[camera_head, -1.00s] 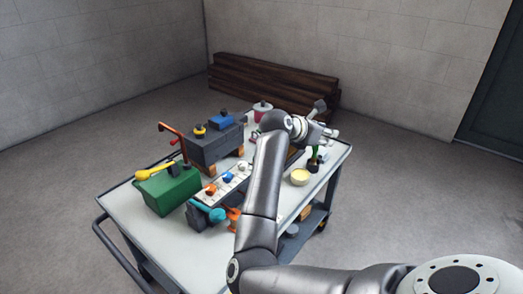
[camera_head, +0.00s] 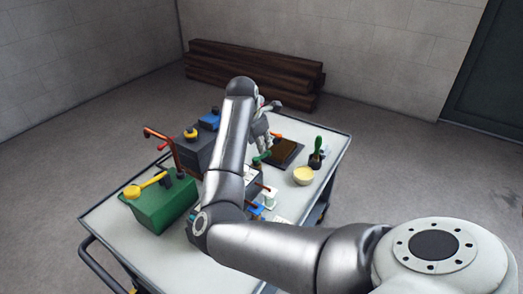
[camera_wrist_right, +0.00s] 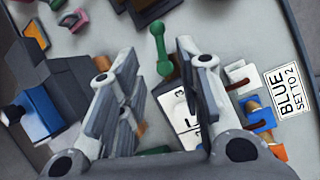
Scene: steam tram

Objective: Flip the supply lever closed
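My right gripper (camera_wrist_right: 160,85) is open, its two fingers spread apart above the cart top; it also shows in the head view (camera_head: 262,130), partly behind its arm. A green-handled lever (camera_wrist_right: 162,50) lies beyond and between the fingers, not held; it is small in the head view (camera_head: 262,157). A yellow lever (camera_head: 147,185) rests on a green box (camera_head: 165,208). A red lever (camera_head: 158,134) stands beside the grey box (camera_head: 190,150). I cannot tell which of these is the supply lever. My left gripper is not in view.
A numbered white panel (camera_wrist_right: 178,115) has white and blue levers (camera_wrist_right: 258,118) beside it. A card reads "BLUE SET TO 2" (camera_wrist_right: 286,102). A cream bowl (camera_head: 304,176) and a green-handled brush (camera_head: 317,155) stand at the cart's right. Dark timbers (camera_head: 250,75) lie behind.

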